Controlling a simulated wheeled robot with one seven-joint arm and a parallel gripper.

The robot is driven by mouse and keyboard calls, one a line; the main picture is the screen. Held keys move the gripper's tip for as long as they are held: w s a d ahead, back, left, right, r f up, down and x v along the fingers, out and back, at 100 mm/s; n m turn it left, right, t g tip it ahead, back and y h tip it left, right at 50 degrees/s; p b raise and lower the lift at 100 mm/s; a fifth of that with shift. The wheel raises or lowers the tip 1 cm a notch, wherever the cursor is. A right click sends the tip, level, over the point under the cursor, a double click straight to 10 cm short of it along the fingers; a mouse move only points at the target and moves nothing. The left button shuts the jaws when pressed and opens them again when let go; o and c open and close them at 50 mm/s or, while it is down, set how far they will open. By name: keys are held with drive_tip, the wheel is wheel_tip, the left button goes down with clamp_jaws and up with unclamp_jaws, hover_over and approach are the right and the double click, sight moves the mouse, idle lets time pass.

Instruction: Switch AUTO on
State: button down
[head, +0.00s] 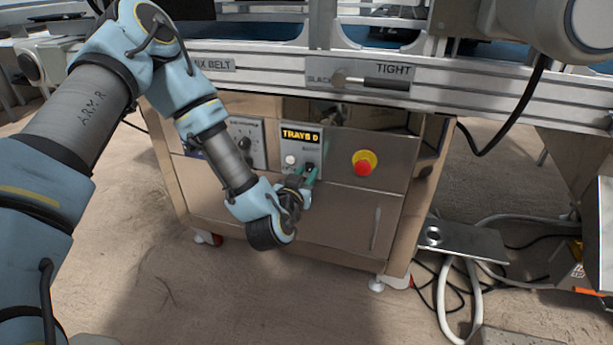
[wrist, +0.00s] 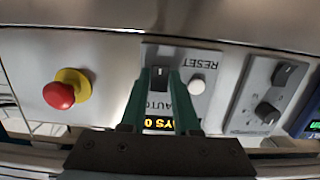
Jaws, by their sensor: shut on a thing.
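The AUTO switch, a small black knob (wrist: 160,76), is on a light panel (head: 296,143), with the label AUTO beside it, upside down in the wrist view. My gripper (wrist: 160,82) has its green fingers on either side of the knob and is shut on it. In the head view my gripper (head: 307,174) reaches the panel's lower right part. The fingers hide much of the knob, so I cannot tell which way it is set. An amber display (head: 300,135) above reads TRAYS 0.
A white RESET button (wrist: 197,87) sits close beside my fingers. A red emergency stop on a yellow base (head: 364,163) is to the right in the head view. A panel with dark knobs (head: 244,143) is to the left. A metal rail (head: 285,75) runs above.

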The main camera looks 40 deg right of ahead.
drive_tip(key=c, duration=0.6)
unclamp_jaws()
drive_tip(key=shift+c, duration=0.2)
drive_tip(key=p+v, duration=0.1)
drive_tip(key=v, duration=0.9)
drive_tip(key=shift+a, duration=0.35)
drive_tip(key=shift+s+r, duration=0.1)
drive_tip(key=shift+s, duration=0.05)
